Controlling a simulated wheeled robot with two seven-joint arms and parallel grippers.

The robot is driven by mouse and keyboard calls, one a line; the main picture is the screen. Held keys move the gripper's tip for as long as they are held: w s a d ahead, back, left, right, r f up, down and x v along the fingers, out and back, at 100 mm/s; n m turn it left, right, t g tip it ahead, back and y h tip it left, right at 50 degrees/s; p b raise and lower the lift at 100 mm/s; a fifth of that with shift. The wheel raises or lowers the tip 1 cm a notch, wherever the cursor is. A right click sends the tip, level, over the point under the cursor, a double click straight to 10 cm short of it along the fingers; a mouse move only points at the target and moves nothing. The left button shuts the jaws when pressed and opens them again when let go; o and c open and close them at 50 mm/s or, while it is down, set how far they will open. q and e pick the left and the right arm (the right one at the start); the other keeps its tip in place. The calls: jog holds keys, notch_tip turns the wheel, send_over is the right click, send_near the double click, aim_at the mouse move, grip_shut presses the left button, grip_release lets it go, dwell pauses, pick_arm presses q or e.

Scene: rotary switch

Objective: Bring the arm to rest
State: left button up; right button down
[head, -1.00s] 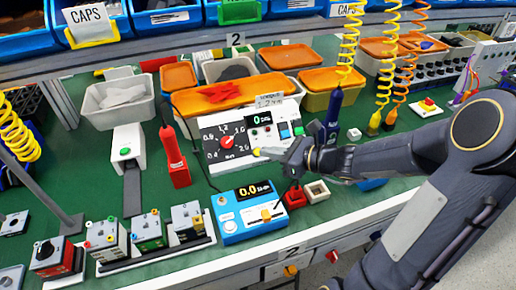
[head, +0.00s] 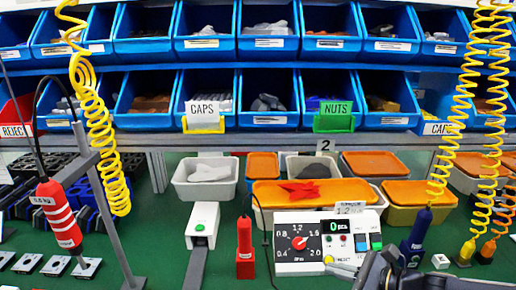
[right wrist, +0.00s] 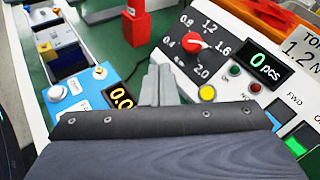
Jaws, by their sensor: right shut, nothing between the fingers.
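A white control box (head: 345,262) stands on the green bench, with a black dial plate (head: 283,255) and a red rotary knob (head: 298,242). Its scale runs from 0.4 to 2.0, and the green display (head: 338,226) reads 0. My right gripper (head: 345,269) is shut and empty at the box's lower front, just by the yellow button. In the right wrist view the shut fingers (right wrist: 160,84) stand apart from the red knob (right wrist: 193,42) and left of the yellow button (right wrist: 207,92). My left gripper is not in view.
A red upright tool (head: 245,250) stands left of the box. Orange-lidded bins (head: 410,193) sit behind it, and a blue screwdriver (head: 416,236) is to the right. In the right wrist view a blue device (right wrist: 85,98) lies left of the fingers. Blue shelf bins line the back.

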jog(key=s+a+r+n+g+p, duration=0.35)
jog(key=s+a+r+n, duration=0.2)
jog(key=s+n, duration=0.4)
jog(key=s+d+r+n+h+p, duration=0.2)
jog(key=s+d+n+h, duration=0.3)
jog(key=s+n, duration=0.5)
jog(key=n+h+p, duration=0.1)
jog(key=n, duration=0.2)
jog(key=shift+r+g, duration=0.1)
jog(key=shift+g, duration=0.15)
